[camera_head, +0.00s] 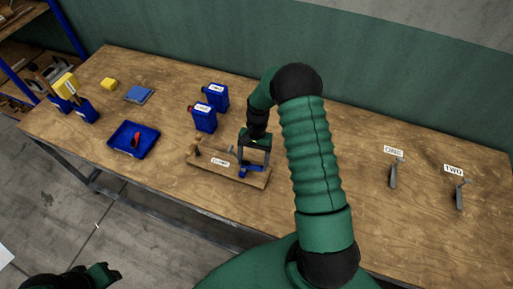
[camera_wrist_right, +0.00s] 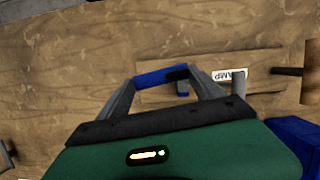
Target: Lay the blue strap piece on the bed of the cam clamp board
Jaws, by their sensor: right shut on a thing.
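The cam clamp board (camera_head: 203,164) is a wooden board near the middle of the table, with a CLAMP label and upright metal and wooden parts. My right gripper (camera_head: 252,166) is over the board's right end, pointing down, shut on the blue strap piece (camera_head: 256,170). In the right wrist view the blue strap piece (camera_wrist_right: 160,76) spans between the fingertips, over one end of the board (camera_wrist_right: 250,60). I cannot tell whether the strap touches the board. My left gripper (camera_head: 104,273) is at the bottom left, away from the table; its jaw state is unclear.
Two blue bottles (camera_head: 204,117) stand behind the board. A blue tray (camera_head: 122,145) holding a red item, a blue flat piece (camera_head: 138,94) and a yellow block (camera_head: 108,84) lie to the left. Labels ONE (camera_head: 394,150) and TWO (camera_head: 454,170) with grey metal tools are at right.

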